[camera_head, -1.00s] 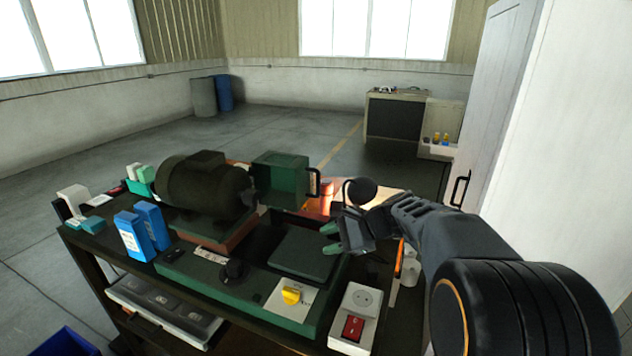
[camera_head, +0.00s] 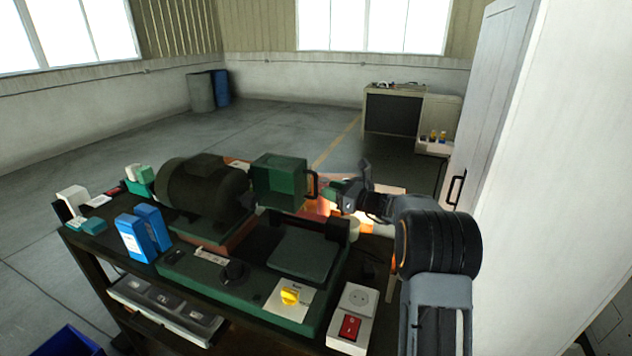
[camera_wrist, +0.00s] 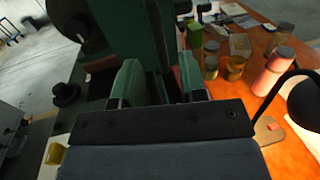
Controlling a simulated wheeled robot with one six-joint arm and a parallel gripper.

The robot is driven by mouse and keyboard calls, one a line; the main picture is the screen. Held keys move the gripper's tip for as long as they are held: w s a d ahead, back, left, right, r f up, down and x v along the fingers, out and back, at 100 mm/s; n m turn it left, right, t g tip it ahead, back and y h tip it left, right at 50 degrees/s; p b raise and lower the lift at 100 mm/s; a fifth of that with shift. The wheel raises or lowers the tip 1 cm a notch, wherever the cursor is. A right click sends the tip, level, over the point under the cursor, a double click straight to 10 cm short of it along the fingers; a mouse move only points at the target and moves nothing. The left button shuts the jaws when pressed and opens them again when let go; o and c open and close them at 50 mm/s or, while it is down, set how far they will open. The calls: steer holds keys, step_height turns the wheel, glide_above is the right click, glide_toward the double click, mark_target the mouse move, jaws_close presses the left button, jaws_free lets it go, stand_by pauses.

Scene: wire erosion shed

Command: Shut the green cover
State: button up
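The green cover (camera_head: 278,184) is a box-shaped hood standing raised beside the dark motor, above the green machine base (camera_head: 240,283). Its black handle (camera_head: 313,186) is on its right side. My gripper (camera_head: 333,192) is just right of the handle, with its fingers pointing toward the cover. In the wrist view, the two green-padded fingers (camera_wrist: 160,82) are apart, with a dark gap between them. The cover (camera_wrist: 125,30) fills the upper middle there, close ahead of the fingers. I cannot tell whether they touch the handle.
The dark motor (camera_head: 203,188) stands left of the cover. A yellow knob (camera_head: 290,295) and a white box with a red switch (camera_head: 350,326) are at the front. Blue boxes (camera_head: 135,238) stand at left. In the wrist view, jars (camera_wrist: 236,66) and a lamp arm (camera_wrist: 290,85) are at right.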

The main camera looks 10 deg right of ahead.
mark_target(316, 194)
steer(key=shift+p+x, duration=0.75)
steer(key=shift+x, duration=2.2)
jaws_close()
